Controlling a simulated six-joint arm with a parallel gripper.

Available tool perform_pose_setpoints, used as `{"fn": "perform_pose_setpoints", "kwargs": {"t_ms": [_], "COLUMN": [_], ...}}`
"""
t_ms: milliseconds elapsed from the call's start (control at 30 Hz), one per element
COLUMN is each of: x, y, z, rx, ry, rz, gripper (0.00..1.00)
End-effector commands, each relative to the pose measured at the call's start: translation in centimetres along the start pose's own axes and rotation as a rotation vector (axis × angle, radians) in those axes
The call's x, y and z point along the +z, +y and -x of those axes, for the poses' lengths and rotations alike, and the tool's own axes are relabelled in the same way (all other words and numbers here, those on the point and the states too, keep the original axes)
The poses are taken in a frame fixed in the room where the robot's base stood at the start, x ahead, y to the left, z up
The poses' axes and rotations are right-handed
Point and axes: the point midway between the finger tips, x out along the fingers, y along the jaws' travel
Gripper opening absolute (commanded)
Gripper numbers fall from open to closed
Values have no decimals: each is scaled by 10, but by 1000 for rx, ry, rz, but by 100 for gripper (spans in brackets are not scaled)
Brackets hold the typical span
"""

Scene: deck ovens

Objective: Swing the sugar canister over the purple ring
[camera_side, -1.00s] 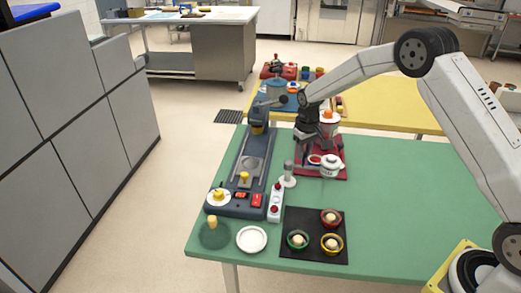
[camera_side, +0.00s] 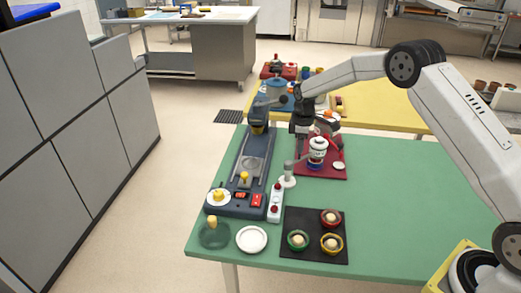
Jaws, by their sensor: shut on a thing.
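The sugar canister (camera_side: 317,148) is white with dark markings and a red band near its top. It stands about upright over the red mat (camera_side: 303,171). My gripper (camera_side: 304,132) is shut at the canister's upper left; the exact contact is too small to see. A blue-purple band (camera_side: 316,166) shows right under the canister and may be the purple ring, mostly hidden by it. I cannot tell whether they touch.
A grey-white post (camera_side: 288,174) with a side arm stands left of the canister. A white disc (camera_side: 339,165) lies to its right. A dark blue machine (camera_side: 250,170) is farther left. A black mat (camera_side: 315,252) with several small bowls lies in front. The green table's right side is clear.

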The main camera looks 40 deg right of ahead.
Motion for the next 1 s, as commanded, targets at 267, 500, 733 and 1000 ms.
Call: {"fn": "perform_pose_setpoints", "kwargs": {"t_ms": [267, 500, 733, 1000], "x": [-2, -2, -2, -2], "y": [2, 2, 2, 2], "z": [1, 1, 1, 1], "rx": [2, 3, 3, 1], "ry": [1, 2, 2, 1], "rz": [44, 45, 44, 43], "gripper": [0, 0, 70, 70]}}
